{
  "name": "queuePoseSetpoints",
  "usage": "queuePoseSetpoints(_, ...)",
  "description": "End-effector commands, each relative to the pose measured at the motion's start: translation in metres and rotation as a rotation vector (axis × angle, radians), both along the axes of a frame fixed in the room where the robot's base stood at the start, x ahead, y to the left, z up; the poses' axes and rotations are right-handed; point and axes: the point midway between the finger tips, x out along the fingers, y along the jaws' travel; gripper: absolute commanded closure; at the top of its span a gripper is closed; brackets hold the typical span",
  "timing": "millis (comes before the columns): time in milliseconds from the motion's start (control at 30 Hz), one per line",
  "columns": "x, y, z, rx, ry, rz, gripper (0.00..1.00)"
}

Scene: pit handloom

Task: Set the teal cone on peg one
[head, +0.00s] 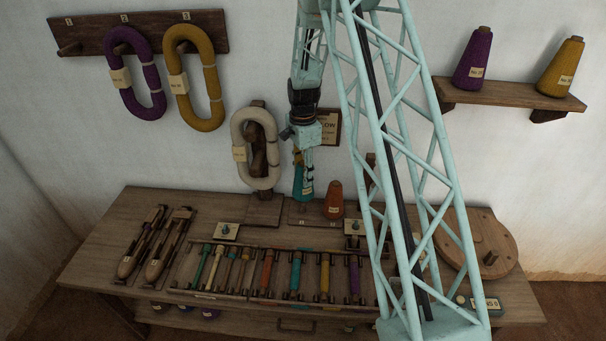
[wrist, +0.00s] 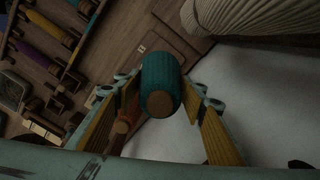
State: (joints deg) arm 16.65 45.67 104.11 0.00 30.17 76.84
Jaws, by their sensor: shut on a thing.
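The teal cone (head: 304,186) is held upright in my gripper (head: 303,163), over the left part of the small wooden peg board (head: 312,221) at the back of the bench. In the wrist view the teal cone (wrist: 161,82) sits between the two yellow-padded fingers of my gripper (wrist: 160,112). Peg one is not visible; the cone and gripper cover that spot. I cannot tell whether the cone's base touches the board. An orange cone (head: 334,200) stands on the board just right of the teal one.
A cream skein (head: 257,149) hangs on a stand close to the left. The lattice boom (head: 400,150) crosses at right. Shuttles (head: 155,245) and a rack of coloured bobbins (head: 270,275) lie in front. Purple (head: 474,60) and yellow (head: 561,67) cones stand on a wall shelf.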

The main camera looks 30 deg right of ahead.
Motion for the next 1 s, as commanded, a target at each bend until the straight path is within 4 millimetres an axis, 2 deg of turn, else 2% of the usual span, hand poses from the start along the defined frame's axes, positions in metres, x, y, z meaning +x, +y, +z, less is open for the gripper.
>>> queuePoseSetpoints(1000, 0.000, 0.000, -0.062, 0.000, 0.001, 0.000, 0.82)
